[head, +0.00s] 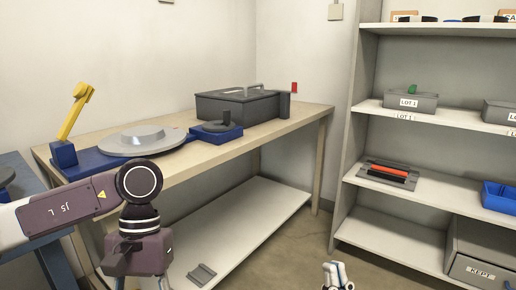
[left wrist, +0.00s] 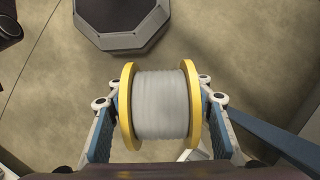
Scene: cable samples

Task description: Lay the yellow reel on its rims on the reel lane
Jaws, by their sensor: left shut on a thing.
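The yellow reel (left wrist: 126,108) has two yellow rims and is wound with pale grey cable (left wrist: 161,104). My left gripper (left wrist: 155,95) is shut on it in the left wrist view, one finger against each rim, with the floor below. No reel lane can be clearly told; a grey tray with an orange-red strip (head: 388,174) lies on the right shelf unit.
A wooden bench (head: 310,118) carries a blue-based turntable (head: 142,138), a yellow-armed device (head: 70,125) and a dark case (head: 238,104). A small grey bracket (head: 202,274) lies on its lower shelf. The shelf unit holds grey boxes (head: 410,102) and a blue bin (head: 499,195).

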